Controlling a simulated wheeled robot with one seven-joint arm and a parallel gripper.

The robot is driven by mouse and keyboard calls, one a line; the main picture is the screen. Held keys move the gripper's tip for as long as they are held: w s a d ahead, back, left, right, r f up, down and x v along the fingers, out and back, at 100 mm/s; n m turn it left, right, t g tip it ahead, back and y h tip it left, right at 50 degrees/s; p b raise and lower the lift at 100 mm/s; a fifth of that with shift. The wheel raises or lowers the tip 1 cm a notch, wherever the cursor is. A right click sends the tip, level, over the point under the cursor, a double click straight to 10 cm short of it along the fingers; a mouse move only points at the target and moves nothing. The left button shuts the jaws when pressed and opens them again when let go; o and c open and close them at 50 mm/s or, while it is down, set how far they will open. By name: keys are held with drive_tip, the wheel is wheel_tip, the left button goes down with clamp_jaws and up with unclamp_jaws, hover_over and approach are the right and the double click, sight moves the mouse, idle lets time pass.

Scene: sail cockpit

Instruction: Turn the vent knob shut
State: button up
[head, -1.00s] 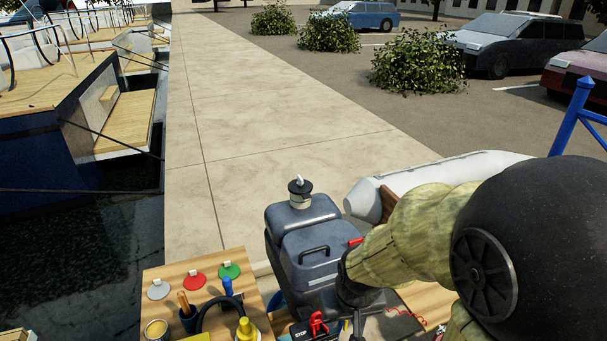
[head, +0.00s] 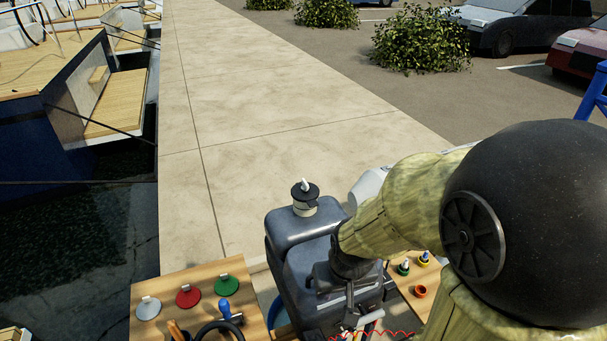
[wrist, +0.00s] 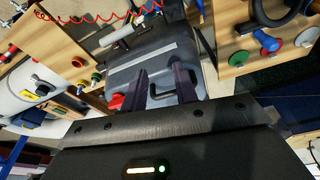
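A black round knob with a white pointer (head: 305,190) sits on a pale neck at the far end of a dark grey fuel tank (head: 290,226); I take it for the vent knob. It stands upright. My gripper (head: 345,285) hangs over the near part of the tank, to the right of and nearer than the knob, apart from it. In the wrist view my gripper (wrist: 160,72) has its two fingers apart, with nothing between them, above the tank's top near its black carry handle (wrist: 172,92).
A wooden board with grey, red (head: 188,295) and green discs lies left of the tank. Another board with green, yellow and orange fittings (head: 420,291) is at the right. A red coiled cord (head: 375,333) runs in front. Paved walkway lies beyond.

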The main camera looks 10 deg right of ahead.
drive_tip(key=w+r+n+t+p, duration=0.1)
drive_tip(key=w+r+p, duration=0.3)
drive_tip(key=w+r, duration=0.6)
drive_tip(key=w+d+r+n+p, duration=0.1)
drive_tip(key=w+r+p, duration=0.3)
drive_tip(key=w+r, duration=0.6)
drive_tip(key=w, duration=0.5)
drive_tip(key=shift+w+t+y, duration=0.35)
drive_tip(key=shift+t+y, duration=0.05)
drive_tip(key=shift+w, duration=0.1)
drive_tip(key=p, duration=0.5)
approach(305, 182)
drive_tip(key=x, duration=0.8)
drive_tip(key=shift+w+f, duration=0.15)
drive_tip(key=shift+f, duration=0.05)
clamp_jaws()
